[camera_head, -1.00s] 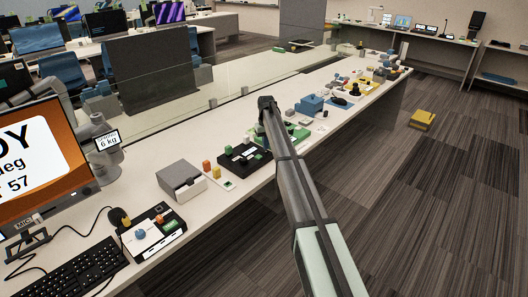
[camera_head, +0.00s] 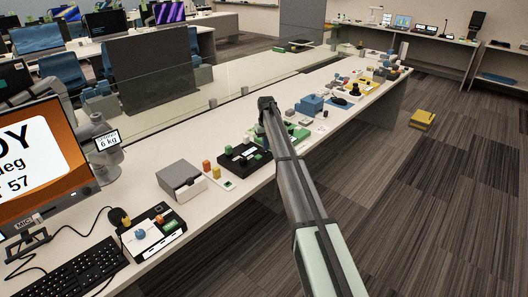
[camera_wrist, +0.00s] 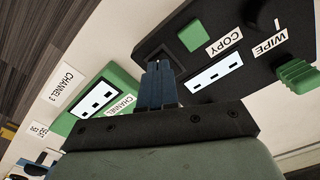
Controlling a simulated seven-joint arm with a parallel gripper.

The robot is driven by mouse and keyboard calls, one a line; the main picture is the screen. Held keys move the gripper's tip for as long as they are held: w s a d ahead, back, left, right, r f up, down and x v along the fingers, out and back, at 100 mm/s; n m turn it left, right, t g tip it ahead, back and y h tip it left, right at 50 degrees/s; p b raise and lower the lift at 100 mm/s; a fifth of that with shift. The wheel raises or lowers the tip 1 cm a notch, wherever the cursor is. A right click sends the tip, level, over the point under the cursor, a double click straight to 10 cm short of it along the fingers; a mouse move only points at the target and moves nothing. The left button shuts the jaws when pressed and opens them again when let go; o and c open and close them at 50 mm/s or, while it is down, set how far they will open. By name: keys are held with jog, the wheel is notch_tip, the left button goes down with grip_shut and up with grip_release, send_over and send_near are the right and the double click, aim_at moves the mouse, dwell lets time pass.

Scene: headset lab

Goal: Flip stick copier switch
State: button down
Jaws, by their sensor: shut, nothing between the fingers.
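The black stick copier (camera_wrist: 240,45) fills the upper right of the wrist view, with COPY and WIPE labels, a green square and a green ridged piece (camera_wrist: 297,72). A white panel with dark squares (camera_wrist: 214,72) lies on its near side. My gripper's blue fingers (camera_wrist: 158,66) are shut and empty, with their tips over or at a dark square recess at the copier's left end. I cannot tell whether they touch. A green stick labelled CHANNEL (camera_wrist: 108,92) lies left of the fingers. In the head view a black device (camera_head: 240,160), likely the copier, stands left of my arm, which hides the fingers.
A grey box (camera_head: 180,178), a black panel with knobs (camera_head: 152,232) and a keyboard (camera_head: 80,270) stand nearer on the bench. A blue block (camera_head: 311,104) and several small objects lie farther along it. A clear screen (camera_head: 180,112) runs behind.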

jog(key=shift+f, duration=0.85)
dwell(0.6)
jog(key=shift+r, duration=0.1)
jog(key=shift+r, duration=3.45)
